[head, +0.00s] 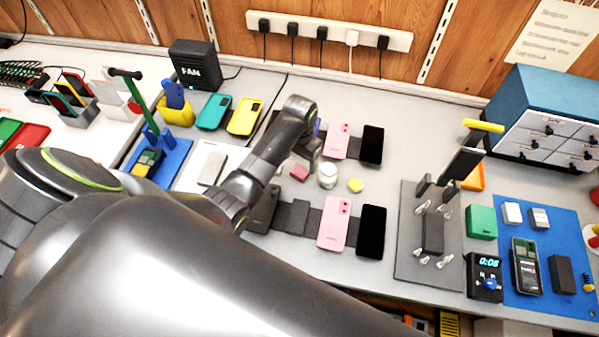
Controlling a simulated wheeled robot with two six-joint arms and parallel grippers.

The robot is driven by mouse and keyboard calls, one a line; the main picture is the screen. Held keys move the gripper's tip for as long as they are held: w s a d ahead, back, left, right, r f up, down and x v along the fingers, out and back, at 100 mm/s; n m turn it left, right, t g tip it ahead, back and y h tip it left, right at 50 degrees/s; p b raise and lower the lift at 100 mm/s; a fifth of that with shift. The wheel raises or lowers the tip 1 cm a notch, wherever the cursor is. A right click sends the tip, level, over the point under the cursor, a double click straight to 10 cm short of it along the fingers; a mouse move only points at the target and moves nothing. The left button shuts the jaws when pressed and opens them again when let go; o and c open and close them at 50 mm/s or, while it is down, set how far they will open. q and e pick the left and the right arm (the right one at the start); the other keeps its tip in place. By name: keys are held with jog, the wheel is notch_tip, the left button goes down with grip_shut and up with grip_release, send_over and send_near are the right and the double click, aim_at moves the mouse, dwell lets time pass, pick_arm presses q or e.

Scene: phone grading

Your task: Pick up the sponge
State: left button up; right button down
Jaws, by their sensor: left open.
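A small reddish-pink block (299,172), which looks like the sponge, lies on the grey bench near the middle of the head view. A white round jar (327,175) stands just right of it, and a flat yellow disc (355,185) lies further right. My left arm reaches in across the view, and my left gripper (308,152) points down just behind the block in the picture. It is open, though its fingers are mostly hidden by the wrist. I see nothing held in it. My right gripper is not in view.
Pink phones (334,222) and black phones (371,230) lie in rows near the block. A grey mat (408,250) with a stand is to the right, then a blue mat (540,295) with tools. A black fan box (195,64) stands at the back left.

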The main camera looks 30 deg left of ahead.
aim_at(300, 171)
pick_arm(q)
jog(key=shift+s+f+p, duration=0.1)
jog(key=shift+f+p, duration=0.2)
jog(key=shift+f, duration=2.3)
jog(key=c, duration=1.1)
notch_tip(300, 171, up, 10)
jog(key=shift+r, duration=0.1)
jog(key=o, duration=0.4)
jog(key=shift+c, duration=1.4)
